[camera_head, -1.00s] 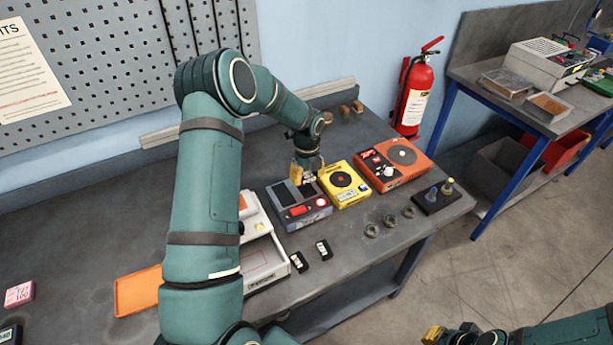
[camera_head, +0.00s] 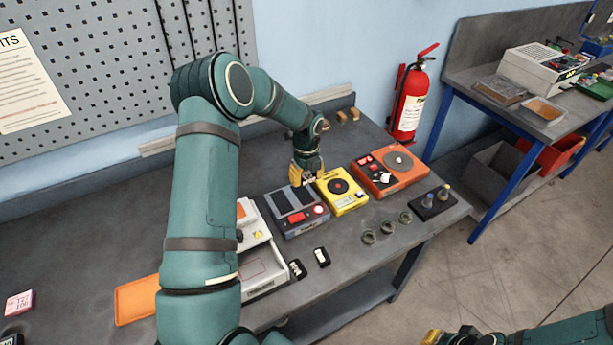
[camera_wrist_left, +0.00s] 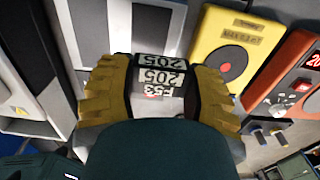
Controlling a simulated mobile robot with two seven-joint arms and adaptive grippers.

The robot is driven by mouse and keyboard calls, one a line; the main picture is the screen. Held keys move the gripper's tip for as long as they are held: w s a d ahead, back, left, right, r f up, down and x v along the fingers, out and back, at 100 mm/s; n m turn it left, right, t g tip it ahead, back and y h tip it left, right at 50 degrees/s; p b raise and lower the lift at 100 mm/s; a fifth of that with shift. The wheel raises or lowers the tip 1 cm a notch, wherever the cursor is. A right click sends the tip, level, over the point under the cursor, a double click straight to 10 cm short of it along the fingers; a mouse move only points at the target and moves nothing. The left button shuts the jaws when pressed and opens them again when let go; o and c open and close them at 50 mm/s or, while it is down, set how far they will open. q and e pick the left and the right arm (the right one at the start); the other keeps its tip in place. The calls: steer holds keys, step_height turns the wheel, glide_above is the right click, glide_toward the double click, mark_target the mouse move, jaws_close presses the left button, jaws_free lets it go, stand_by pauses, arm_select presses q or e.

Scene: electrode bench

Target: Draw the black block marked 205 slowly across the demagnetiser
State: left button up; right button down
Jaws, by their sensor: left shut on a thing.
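My left gripper (camera_head: 306,172) is shut on a black block. The grey box with two dark strips and a red switch (camera_head: 296,219), which looks like the demagnetiser, stands on the bench. My gripper is at its rear right corner, by the yellow box; I cannot tell whether the block touches either. My right gripper (camera_head: 432,337) shows only a yellow fingertip at the bottom edge.
The yellow box (camera_head: 353,201) with a dark disc and an orange device (camera_head: 408,179) stand to the right. Several metal rings (camera_head: 387,227) and a black stand (camera_head: 428,210) are near the front edge.

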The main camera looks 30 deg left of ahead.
arm_select(q)
steer(key=shift+r, duration=0.2)
steer(key=shift+r+p, duration=0.75)
steer(key=shift+r, duration=0.25)
steer(key=shift+r+p, duration=0.35)
steer(key=shift+r, duration=0.75)
steer(key=shift+d, duration=0.1)
